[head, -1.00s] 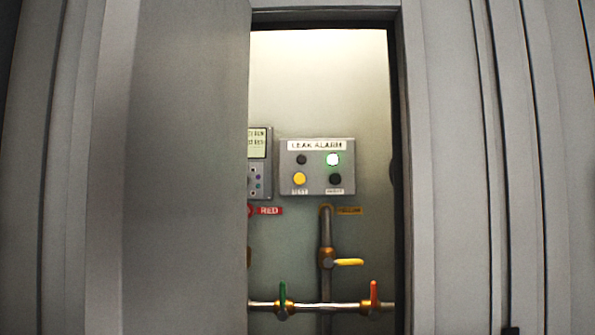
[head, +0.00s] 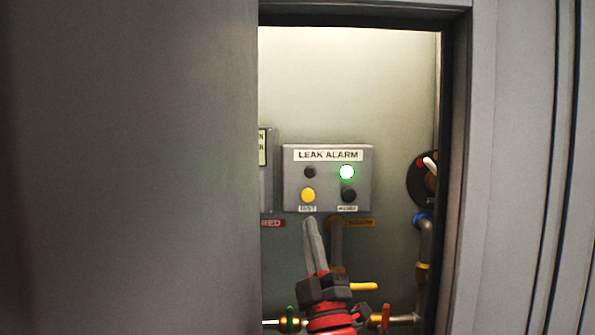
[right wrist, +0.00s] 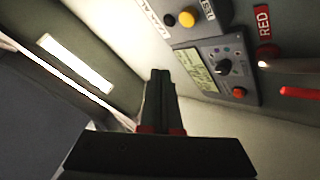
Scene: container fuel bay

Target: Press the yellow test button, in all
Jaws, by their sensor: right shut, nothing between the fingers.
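The yellow test button (head: 308,195) sits at the lower left of the grey leak alarm box (head: 328,178) on the bay's back wall. In the right wrist view the yellow button (right wrist: 187,18) is at the top, apart from the fingertips (right wrist: 160,72). My left gripper is not in view.
A grey door panel (head: 130,170) covers the left side. The right door frame (head: 458,180) bounds the opening. Pipes and valves with yellow (head: 363,286), green (head: 290,314) and red (head: 386,316) handles lie below the box. A controller with a screen (right wrist: 215,68) is beside it.

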